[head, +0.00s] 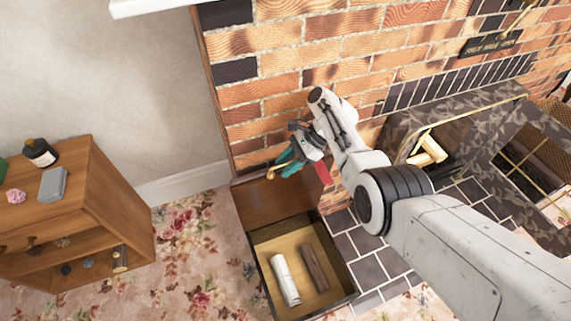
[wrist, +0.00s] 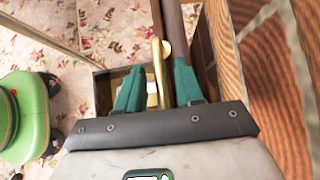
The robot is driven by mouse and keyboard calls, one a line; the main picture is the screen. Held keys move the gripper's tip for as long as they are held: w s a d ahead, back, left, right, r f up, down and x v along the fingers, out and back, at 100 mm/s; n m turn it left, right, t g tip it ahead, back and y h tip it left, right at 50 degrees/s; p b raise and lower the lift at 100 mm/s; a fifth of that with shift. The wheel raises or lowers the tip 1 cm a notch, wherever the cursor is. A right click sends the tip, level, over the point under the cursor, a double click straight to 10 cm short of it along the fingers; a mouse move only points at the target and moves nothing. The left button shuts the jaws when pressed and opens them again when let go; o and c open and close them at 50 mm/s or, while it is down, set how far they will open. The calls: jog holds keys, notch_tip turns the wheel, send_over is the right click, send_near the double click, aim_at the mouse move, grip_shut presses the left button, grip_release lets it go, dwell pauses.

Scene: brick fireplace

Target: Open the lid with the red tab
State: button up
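The wooden box (head: 352,285) stands on the floor with its brown lid (head: 275,204) raised steeply at the back, near the brick wall. A red tab (head: 322,173) shows at the lid's upper right, beside my gripper (head: 283,167). My gripper is at the lid's top edge, its teal fingers apart. In the wrist view, a gold bar (wrist: 158,75) lies between the fingers (wrist: 159,66), with space around it. The lid (wrist: 174,25) shows edge-on there. Whether a finger touches the lid is unclear.
A white cylinder (head: 285,280) and a dark brown block (head: 315,267) lie in the box. A wooden shelf unit (head: 108,195) with small objects stands at left. The fireplace (head: 470,125) is at right. Carpet between shelf and box is clear.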

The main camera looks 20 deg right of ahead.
jog(key=p+v, duration=0.1)
jog(key=v, duration=0.9)
jog(key=shift+d+p, duration=0.15)
jog(key=shift+p, duration=0.2)
jog(key=s+f+n+h+p, duration=0.1)
jog(key=s+f+n+h, duration=0.25)
jog(key=s+f, duration=0.4)
jog(key=s+f+n+h, duration=0.2)
jog(key=s+f+n, duration=0.25)
jog(key=s, duration=0.65)
jog(key=s+r+n+h, duration=0.2)
jog(key=s+r+n, duration=0.2)
jog(key=s, duration=0.7)
jog(key=s+r+n+h+p, duration=0.1)
jog(key=s+r+n, duration=0.4)
jog(key=s, duration=0.5)
jog(key=shift+s+r+t+h, duration=0.2)
jog(key=shift+s+t+h, duration=0.1)
jog(key=shift+s+h, duration=0.1)
jog(key=shift+d, duration=0.1)
